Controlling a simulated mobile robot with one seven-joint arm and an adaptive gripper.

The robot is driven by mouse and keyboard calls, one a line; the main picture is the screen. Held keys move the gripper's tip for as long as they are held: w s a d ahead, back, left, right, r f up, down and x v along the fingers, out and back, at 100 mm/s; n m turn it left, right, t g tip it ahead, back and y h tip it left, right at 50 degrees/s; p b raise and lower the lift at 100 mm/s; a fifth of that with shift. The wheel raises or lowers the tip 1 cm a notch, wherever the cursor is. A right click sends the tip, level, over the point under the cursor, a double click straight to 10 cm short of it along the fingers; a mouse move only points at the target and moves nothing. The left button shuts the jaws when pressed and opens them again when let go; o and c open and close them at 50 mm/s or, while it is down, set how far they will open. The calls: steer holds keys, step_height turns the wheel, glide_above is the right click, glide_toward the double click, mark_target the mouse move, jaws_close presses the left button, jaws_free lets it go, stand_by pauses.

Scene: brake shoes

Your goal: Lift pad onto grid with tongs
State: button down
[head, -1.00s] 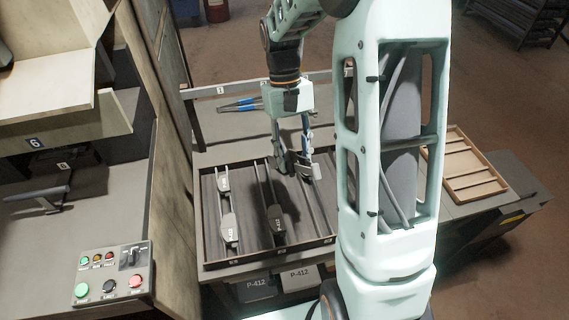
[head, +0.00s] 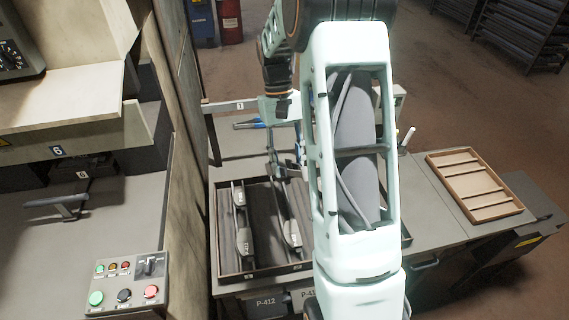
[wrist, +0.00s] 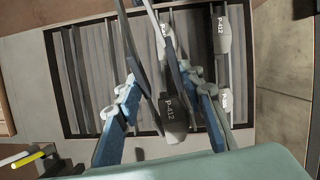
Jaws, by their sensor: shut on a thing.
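A machine panel (head: 190,120) stands close on the tray's left. A button box (head: 125,283) sits at the lower left. My arm hides the tray's right part. Bench beside the wooden tray is clear.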

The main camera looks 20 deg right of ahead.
step_height(320, 180, down, 10)
steer(key=b, duration=0.7)
steer(key=shift+r, duration=0.1)
steer(key=c, duration=1.7)
jaws_free()
steer(key=shift+r, duration=0.1)
step_height(320, 180, up, 10)
steer(key=p, duration=0.7)
